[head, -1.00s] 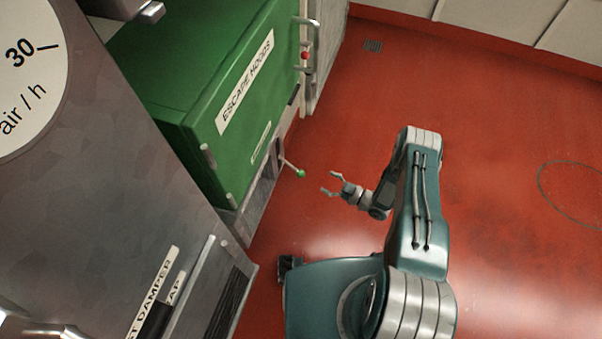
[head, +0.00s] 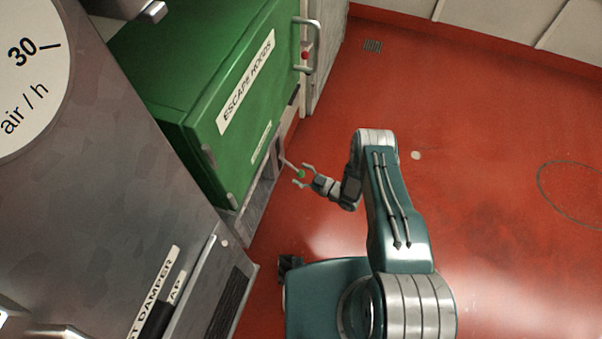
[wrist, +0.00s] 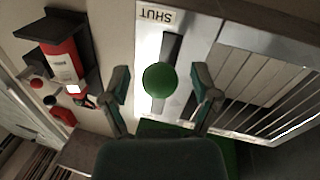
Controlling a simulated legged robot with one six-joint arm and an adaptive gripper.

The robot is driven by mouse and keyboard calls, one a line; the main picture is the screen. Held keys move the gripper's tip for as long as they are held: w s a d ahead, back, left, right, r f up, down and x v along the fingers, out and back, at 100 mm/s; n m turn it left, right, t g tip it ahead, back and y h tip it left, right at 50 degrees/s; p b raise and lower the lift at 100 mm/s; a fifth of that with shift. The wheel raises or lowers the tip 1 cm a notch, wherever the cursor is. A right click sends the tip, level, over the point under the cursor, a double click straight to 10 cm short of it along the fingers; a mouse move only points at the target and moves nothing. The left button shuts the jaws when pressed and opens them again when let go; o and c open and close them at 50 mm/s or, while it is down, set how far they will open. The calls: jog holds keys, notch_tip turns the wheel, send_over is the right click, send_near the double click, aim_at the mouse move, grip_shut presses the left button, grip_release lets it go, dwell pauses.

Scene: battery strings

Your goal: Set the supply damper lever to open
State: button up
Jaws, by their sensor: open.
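The supply damper lever ends in a green ball knob (head: 301,174), standing out on a thin rod below the green cabinet in the head view. In the wrist view the green knob (wrist: 160,80) lies between the two fingers, in front of a pale plate with a dark slot. A label reading SHUT (wrist: 157,16), upside down, is at one end of the plate. My gripper (head: 302,175) is open, its fingertips on either side of the knob; it also shows in the wrist view (wrist: 162,84). I cannot tell whether a finger touches the knob.
The green ESCAPE HOODS cabinet (head: 225,110) is just left of the gripper. A louvred grille (wrist: 270,85) is right of the plate. A red extinguisher-like object (wrist: 63,62) is at the left. The red floor (head: 480,160) to the right is clear.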

grip_shut()
jog(key=shift+d+r+g+h, duration=0.6)
jog(key=shift+d+r+h, duration=0.1)
jog(key=shift+r+h, duration=0.35)
notch_tip(320, 180, up, 15)
jog(key=n+g+h, duration=0.2)
jog(key=g+h, duration=0.2)
jog(key=h, duration=0.5)
send_over(300, 170)
jog(key=shift+f+y, duration=0.1)
jog(key=shift+y, duration=0.15)
